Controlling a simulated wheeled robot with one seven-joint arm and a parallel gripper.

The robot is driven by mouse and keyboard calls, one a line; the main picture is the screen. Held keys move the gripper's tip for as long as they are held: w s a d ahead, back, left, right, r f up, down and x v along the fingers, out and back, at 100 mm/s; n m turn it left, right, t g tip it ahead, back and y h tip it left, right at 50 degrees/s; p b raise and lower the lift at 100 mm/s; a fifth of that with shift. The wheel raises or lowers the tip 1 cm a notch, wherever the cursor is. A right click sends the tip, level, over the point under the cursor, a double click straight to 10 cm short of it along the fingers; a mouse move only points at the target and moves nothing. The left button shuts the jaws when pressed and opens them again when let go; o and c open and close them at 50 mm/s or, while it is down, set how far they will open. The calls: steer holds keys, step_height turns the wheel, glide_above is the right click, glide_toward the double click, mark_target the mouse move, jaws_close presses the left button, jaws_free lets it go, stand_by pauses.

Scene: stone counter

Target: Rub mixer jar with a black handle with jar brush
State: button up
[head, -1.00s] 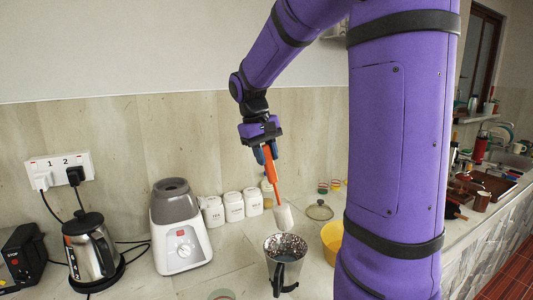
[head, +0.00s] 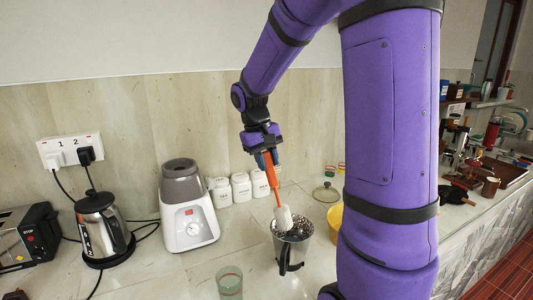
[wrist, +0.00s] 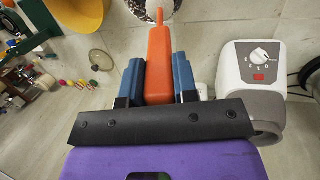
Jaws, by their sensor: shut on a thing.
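The mixer jar (head: 290,254) is a metal cup with a black handle (head: 288,261) facing the front. It stands upright on the counter, with a speckled inside. The jar brush has an orange handle (head: 271,178) and a white head (head: 283,217). My gripper (head: 265,158) is shut on the orange handle above the jar. The brush head is at the jar's mouth; whether it touches the inner wall I cannot tell. In the wrist view the orange handle (wrist: 159,65) sits between the blue fingers, and the jar (wrist: 175,10) is partly cut off at the top.
A white mixer base (head: 188,222) and a steel kettle (head: 102,232) stand to the left. A green glass (head: 229,284) is in front. A yellow bowl (head: 335,221) and a glass lid (head: 326,193) are right of the jar. White canisters (head: 241,188) stand behind.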

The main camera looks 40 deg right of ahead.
mark_target(274, 184)
steer(key=shift+x, duration=4.6)
steer(key=shift+f, duration=0.6)
